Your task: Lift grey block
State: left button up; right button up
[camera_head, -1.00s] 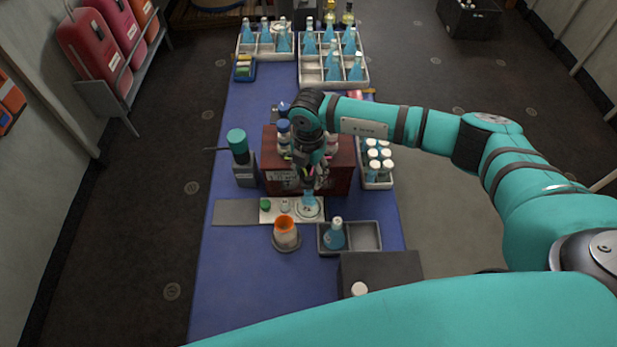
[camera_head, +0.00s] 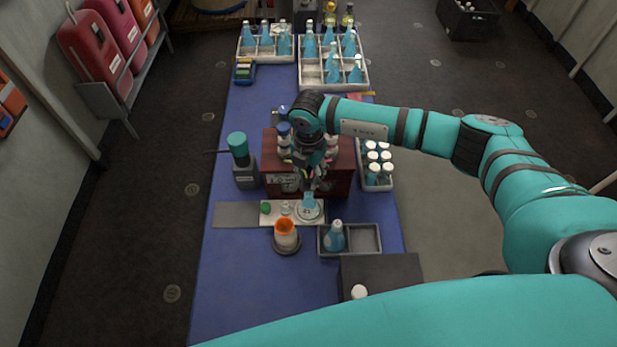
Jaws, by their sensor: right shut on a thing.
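My right gripper (camera_head: 311,183) points down in front of a dark red-brown box and is shut on the neck of a blue flask (camera_head: 308,208). The flask is upright at the round plate of a white panel (camera_head: 275,212); I cannot tell whether it touches the plate. No single thing is clearly the grey block. A dark grey box (camera_head: 390,272) stands at the front right, and a grey body with a teal top (camera_head: 245,174) stands at the left. Both are apart from my right gripper. My left gripper is not in view.
An orange-topped cup (camera_head: 286,236) and a grey tray (camera_head: 366,238) with a blue flask (camera_head: 335,237) stand in front. A rack of white-capped bottles (camera_head: 378,182) is at the right. Flask trays (camera_head: 318,86) fill the far end. The blue table's front left (camera_head: 235,290) is clear.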

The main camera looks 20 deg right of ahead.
jog(key=shift+r+p, duration=1.45)
jog(key=shift+r, duration=0.85)
jog(key=o, duration=0.9)
jog(key=shift+c, duration=0.2)
notch_tip(320, 180, up, 7)
jog(key=p, duration=0.4)
jog(key=shift+f, duration=0.1)
